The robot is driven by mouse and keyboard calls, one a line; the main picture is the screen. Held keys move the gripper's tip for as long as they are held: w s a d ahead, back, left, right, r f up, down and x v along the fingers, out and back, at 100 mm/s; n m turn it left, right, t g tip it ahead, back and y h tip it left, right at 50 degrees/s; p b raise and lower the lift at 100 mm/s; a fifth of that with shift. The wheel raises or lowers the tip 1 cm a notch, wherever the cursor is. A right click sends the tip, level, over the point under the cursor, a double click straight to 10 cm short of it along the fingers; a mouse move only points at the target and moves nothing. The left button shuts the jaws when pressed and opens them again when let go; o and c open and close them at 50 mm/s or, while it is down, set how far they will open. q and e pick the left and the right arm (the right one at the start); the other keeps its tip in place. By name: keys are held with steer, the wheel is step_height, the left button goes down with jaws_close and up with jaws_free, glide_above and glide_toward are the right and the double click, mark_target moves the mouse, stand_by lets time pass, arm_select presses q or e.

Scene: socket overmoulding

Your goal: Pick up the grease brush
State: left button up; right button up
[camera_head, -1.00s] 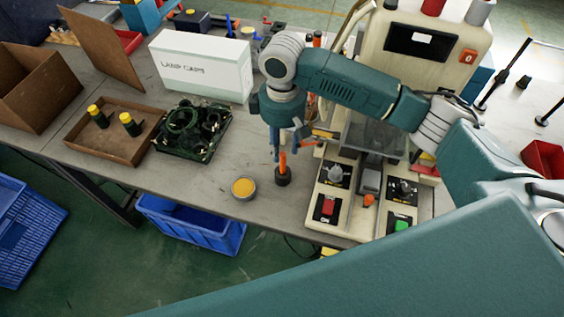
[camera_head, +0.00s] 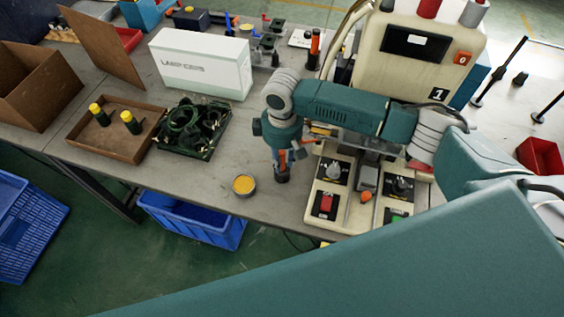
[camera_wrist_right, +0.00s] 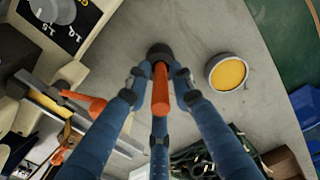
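The grease brush shows its orange handle (camera_head: 283,160) standing upright in a dark round holder (camera_head: 281,176) near the table's front edge. My right gripper (camera_head: 280,155) is directly over it, pointing down. In the right wrist view the orange handle (camera_wrist_right: 160,90) lies between the three blue fingers of my right gripper (camera_wrist_right: 159,95), with gaps between fingers and handle. The gripper is open. The brush's lower end is hidden in the dark holder (camera_wrist_right: 159,52). A tin of yellow grease (camera_head: 244,185) stands left of the holder. My left gripper is not in view.
The beige machine's control base (camera_head: 325,215) stands close to the right of the brush. An orange-handled tool (camera_wrist_right: 90,103) lies near the fingers. A tray of green rings (camera_head: 190,130), a brown tray (camera_head: 110,150) and a white box (camera_head: 200,65) are to the left.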

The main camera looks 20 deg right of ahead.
jaws_close()
steer(key=shift+r, duration=0.1)
step_height(320, 180, up, 20)
steer(key=b, duration=0.2)
steer(key=shift+b, duration=0.35)
stand_by(2.0)
